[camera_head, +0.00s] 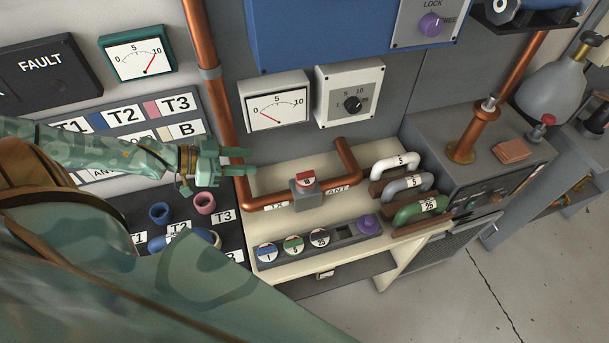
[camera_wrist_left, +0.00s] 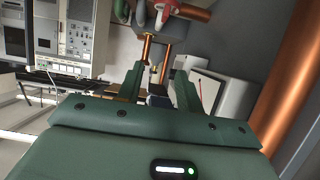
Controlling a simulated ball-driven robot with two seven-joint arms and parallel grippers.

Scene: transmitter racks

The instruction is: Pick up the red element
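The red element (camera_head: 306,179) has a red top and sits upright in a small grey block (camera_head: 306,193) on the horizontal copper pipe. Labels beside the block lie on the pipe, the right one reading ANT. My left gripper (camera_head: 247,161) is left of the red element and apart from it, fingers pointing right, open with nothing between them. In the left wrist view its two green fingers (camera_wrist_left: 159,70) also stand apart. My right gripper is not in view.
A grey holder in front carries blue (camera_head: 267,252), green (camera_head: 293,244) and dark (camera_head: 320,237) round elements and a purple knob (camera_head: 368,223). White, grey and green U-shaped handles (camera_head: 420,209) stand to the right.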

